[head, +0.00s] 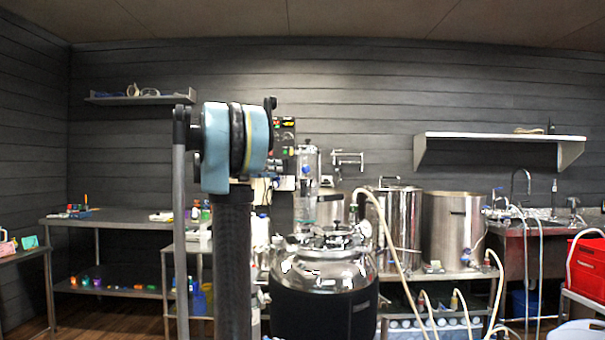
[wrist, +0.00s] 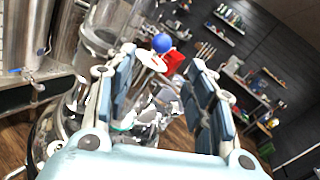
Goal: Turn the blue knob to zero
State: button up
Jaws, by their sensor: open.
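The blue knob (wrist: 161,43) shows in the wrist view as a round blue ball, just past and between my fingertips. A white disc (wrist: 151,61) with an orange-red edge sits just below it. My gripper (wrist: 163,64) is open, with one blue-padded finger on each side of the picture and nothing held. I cannot tell how far the knob is from the fingertips or which way it points. In the head view a small blue spot (head: 306,170) on the clear glass column (head: 306,205) may be the same knob. My arm hides the gripper there.
A shiny steel vessel (head: 322,268) stands below the glass column. Steel pots (head: 452,230) with hoses stand to its right on a bench. A control box (head: 283,140) hangs behind my arm. A red crate (head: 587,265) is at the far right.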

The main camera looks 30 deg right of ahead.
aim_at(305, 169)
jog(key=d, duration=0.9)
jog(key=s+d, duration=0.1)
jog(key=d, duration=0.4)
jog(key=shift+d, duration=0.3)
